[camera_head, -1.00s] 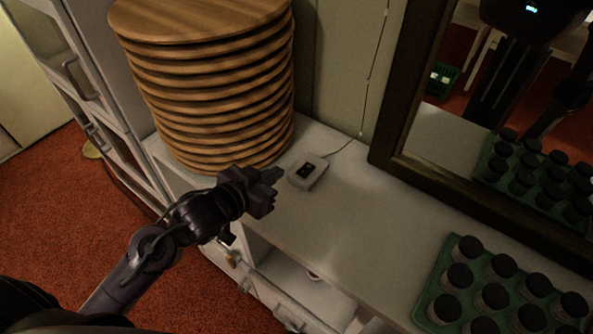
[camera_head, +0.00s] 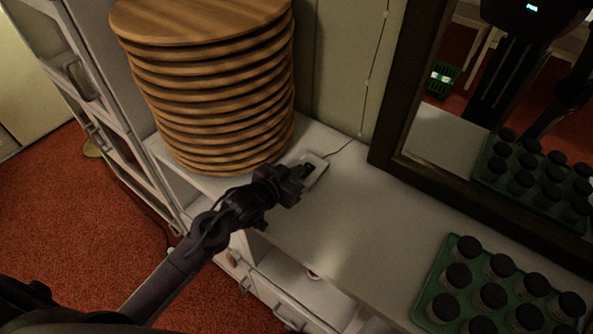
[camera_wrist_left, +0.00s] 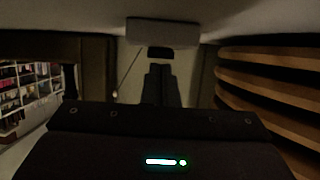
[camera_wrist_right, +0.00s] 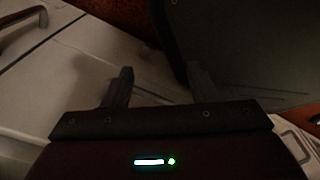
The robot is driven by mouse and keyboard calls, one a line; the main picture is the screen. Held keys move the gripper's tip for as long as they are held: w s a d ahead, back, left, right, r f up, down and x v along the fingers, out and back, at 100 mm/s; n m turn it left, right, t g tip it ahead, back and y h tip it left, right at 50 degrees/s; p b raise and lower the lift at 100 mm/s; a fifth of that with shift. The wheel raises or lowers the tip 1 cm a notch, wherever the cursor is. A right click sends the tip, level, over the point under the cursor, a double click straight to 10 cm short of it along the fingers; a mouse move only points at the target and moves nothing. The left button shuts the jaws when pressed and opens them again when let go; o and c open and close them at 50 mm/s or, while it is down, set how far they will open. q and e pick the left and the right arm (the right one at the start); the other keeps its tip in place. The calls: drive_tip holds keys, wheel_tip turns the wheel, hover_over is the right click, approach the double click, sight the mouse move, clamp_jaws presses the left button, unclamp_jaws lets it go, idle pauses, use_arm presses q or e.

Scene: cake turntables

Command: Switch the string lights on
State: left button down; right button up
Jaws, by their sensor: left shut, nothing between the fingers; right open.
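A small pale switch box (camera_head: 318,165) lies on the white counter, beside the stack of round boards. My left gripper (camera_head: 306,170) is shut and empty, with its fingertips over the box and hiding part of it. In the left wrist view the box (camera_wrist_left: 162,32) and its dark rocker (camera_wrist_left: 160,53) sit just beyond the closed fingers (camera_wrist_left: 161,72); I cannot tell whether they touch. A thin cord runs from the box to the string of lights (camera_head: 367,80) on the wall, whose bulbs look like small pale dots. My right gripper (camera_wrist_right: 161,82) is open and empty in its wrist view.
A tall stack of round wooden boards (camera_head: 215,100) stands close left of the box. A dark-framed mirror (camera_head: 385,165) stands to the right. A green crate of black-lidded jars (camera_head: 428,290) is at lower right. The middle of the counter (camera_head: 350,225) is clear.

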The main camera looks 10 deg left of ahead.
use_arm(q)
drive_tip(key=shift+s+f+p, duration=0.15)
drive_tip(key=shift+f+p, duration=0.15)
drive_tip(key=shift+f, duration=0.15)
drive_tip(key=shift+r+p, duration=0.8)
drive_tip(key=shift+p, duration=0.05)
